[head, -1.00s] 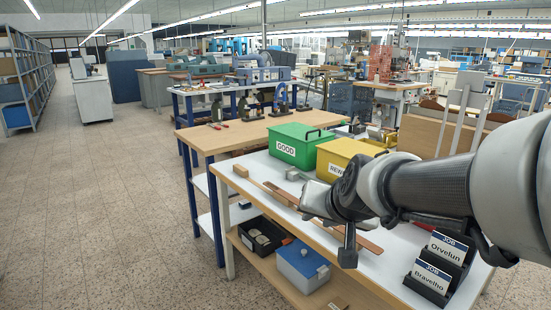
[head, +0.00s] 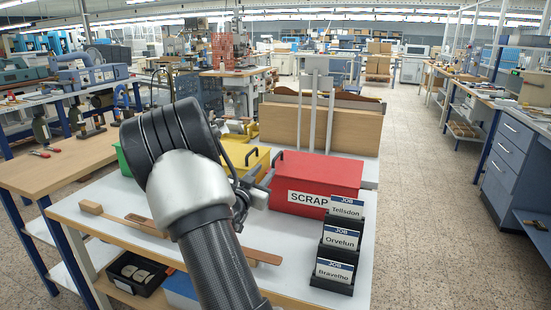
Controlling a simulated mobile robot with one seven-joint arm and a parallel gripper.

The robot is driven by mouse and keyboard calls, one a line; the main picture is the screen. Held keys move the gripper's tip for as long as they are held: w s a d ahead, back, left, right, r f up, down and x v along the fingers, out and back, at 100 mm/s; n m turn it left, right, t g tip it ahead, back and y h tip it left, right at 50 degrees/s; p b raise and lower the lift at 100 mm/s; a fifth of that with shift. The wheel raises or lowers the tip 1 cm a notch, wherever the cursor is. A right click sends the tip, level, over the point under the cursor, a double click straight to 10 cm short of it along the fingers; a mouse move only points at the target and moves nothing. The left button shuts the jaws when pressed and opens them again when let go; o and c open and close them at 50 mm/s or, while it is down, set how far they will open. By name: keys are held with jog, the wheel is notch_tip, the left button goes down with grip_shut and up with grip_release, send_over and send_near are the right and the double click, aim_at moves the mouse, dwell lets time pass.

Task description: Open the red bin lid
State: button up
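The red bin (head: 300,202), labelled SCRAP, stands on the white table top right of centre in the head view. Its red lid (head: 322,172) lies flat and closed on it, with a dark handle (head: 278,158) at the lid's left end. My gripper (head: 248,190) is just left of the bin, in front of the yellow bin. It is partly hidden behind my own arm, and its fingers are too small and covered to tell whether they are open. I cannot tell whether it touches the red bin.
A yellow bin (head: 238,156) stands left of the red one, and a green bin (head: 123,160) is mostly hidden behind my arm. A black rack of JOB cards (head: 338,245) stands before the red bin's right side. A wooden board (head: 355,129) stands behind.

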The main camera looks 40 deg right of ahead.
aim_at(275, 159)
jog(key=b+x, duration=0.1)
jog(key=x, duration=1.2)
jog(key=shift+w+d, duration=0.1)
jog(key=shift+w, duration=0.1)
grip_shut()
